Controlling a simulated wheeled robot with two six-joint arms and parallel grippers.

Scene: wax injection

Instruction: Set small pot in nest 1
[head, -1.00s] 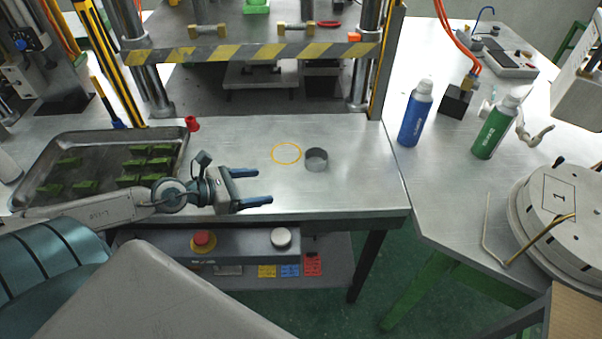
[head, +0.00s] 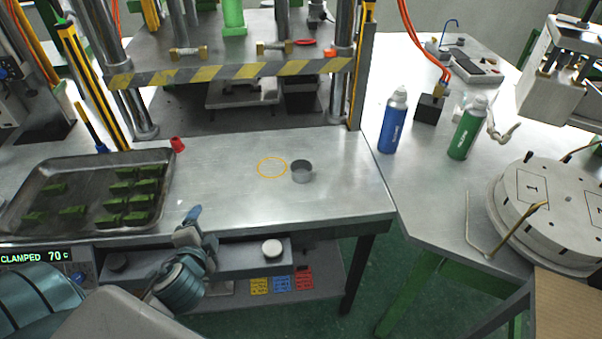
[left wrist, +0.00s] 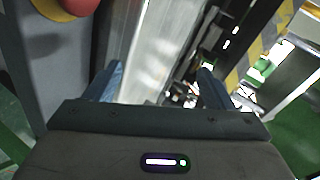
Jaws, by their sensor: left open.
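A small grey round pot (head: 302,172) stands on the steel table in the head view, just right of a yellow ring (head: 272,167) marked on the tabletop. A pale round plate (head: 515,230) at the right bears a square marked 1 (head: 532,188). My left gripper (head: 192,214) is at the table's front edge, well left of and nearer than the pot. Its blue fingers are apart and nothing is between them in the left wrist view (left wrist: 160,82). My right gripper is not in view.
A metal tray (head: 22,205) with several green pieces lies at the left. A blue bottle (head: 393,122) and a green bottle (head: 467,130) stand on the right table. A striped press bar (head: 230,72) crosses behind. The tabletop around the pot is clear.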

